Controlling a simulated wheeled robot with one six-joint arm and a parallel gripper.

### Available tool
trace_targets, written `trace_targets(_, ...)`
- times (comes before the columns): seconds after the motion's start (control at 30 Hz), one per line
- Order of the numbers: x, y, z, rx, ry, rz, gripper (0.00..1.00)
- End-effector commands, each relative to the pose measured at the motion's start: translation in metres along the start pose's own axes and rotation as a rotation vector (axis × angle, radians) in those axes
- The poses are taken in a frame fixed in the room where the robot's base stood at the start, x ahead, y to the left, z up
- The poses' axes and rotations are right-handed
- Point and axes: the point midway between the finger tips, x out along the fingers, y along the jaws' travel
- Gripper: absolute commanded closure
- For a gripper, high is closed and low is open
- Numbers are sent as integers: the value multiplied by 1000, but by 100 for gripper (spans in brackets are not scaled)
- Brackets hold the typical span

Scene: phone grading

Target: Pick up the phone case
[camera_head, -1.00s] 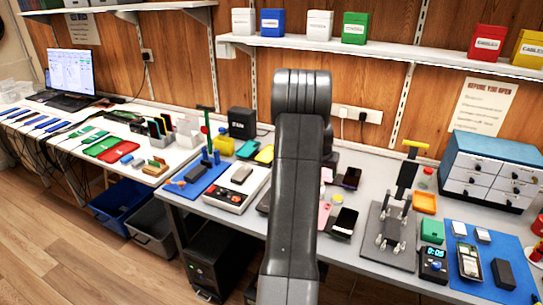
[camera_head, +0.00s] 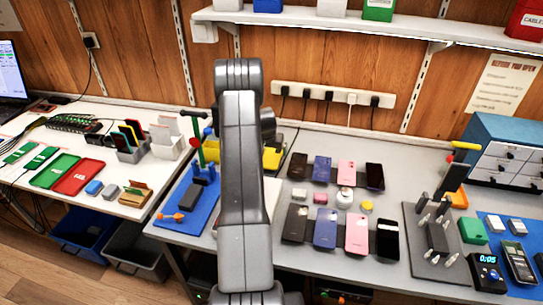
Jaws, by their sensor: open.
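Two rows of flat, phone-shaped items lie on the grey bench right of my arm. The back row has a dark one (camera_head: 297,166), a blue one (camera_head: 322,169), a pink one (camera_head: 346,173) and a black one (camera_head: 375,176). The front row has a dark one (camera_head: 295,222), a blue one (camera_head: 325,227), a pink one (camera_head: 357,234) and a black one (camera_head: 388,239). I cannot tell which, if any, is the phone case. A yellow item (camera_head: 272,159) shows partly behind my arm. My gripper's fingers are not visible; my arm stands upright in front of the bench.
Small round and square pieces sit between the rows. A grey fixture (camera_head: 437,240) with pegs stands right, near a timer (camera_head: 487,272) and blue drawers (camera_head: 508,150). Left are a blue mat (camera_head: 187,217) and red tray (camera_head: 78,177). A shelf (camera_head: 350,33) overhangs the back.

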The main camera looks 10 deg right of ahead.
Motion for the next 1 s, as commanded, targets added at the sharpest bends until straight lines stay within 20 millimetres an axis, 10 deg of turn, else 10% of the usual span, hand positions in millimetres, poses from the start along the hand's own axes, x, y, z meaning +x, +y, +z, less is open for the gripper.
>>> trace_targets(0.53,27,0,1,0,1,0,3)
trace_targets(0.77,27,0,1,0,1,0,48)
trace_targets(1.0,27,0,1,0,1,0,51)
